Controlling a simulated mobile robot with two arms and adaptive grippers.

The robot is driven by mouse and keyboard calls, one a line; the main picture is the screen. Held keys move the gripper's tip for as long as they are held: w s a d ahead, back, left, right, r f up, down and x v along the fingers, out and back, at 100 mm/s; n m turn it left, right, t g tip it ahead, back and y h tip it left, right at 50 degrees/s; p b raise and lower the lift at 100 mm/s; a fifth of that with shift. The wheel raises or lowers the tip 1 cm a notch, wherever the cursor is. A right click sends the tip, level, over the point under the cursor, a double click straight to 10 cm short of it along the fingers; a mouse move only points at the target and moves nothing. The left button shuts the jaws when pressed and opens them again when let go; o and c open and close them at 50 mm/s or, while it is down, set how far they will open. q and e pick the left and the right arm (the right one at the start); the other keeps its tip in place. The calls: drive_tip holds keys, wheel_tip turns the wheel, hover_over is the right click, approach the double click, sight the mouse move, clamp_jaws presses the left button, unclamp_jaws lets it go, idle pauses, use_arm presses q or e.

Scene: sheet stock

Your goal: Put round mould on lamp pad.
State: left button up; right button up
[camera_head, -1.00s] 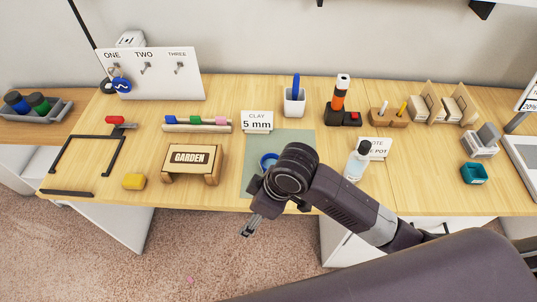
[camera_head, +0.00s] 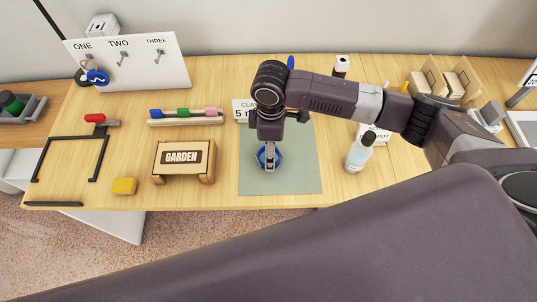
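A blue round piece (camera_head: 262,157), which looks like the round mould, lies on the grey-green mat (camera_head: 290,185) at the middle of the table. My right gripper (camera_head: 270,164) points down directly over it, its fingers at or inside the blue piece. The fingers are small and overlap the piece, so I cannot tell whether they grip it. I cannot make out which thing is the lamp pad. My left gripper is out of view.
A wooden GARDEN stand (camera_head: 184,160) and a yellow block (camera_head: 124,186) are left of the mat. A hook board (camera_head: 128,62) stands at back left.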

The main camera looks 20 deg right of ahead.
wheel_tip(320, 180, down, 4)
drive_tip(key=shift+d+r+p, duration=0.1)
drive_tip(key=shift+r+p, duration=0.05)
drive_tip(key=shift+p, duration=0.2)
drive_tip(key=shift+f, duration=0.2)
drive_tip(key=c, duration=1.3)
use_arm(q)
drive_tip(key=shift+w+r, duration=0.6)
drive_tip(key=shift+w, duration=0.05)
use_arm(e)
drive_tip(key=shift+c, duration=0.2)
drive_tip(key=shift+w+r, duration=0.1)
drive_tip(key=shift+r, duration=0.05)
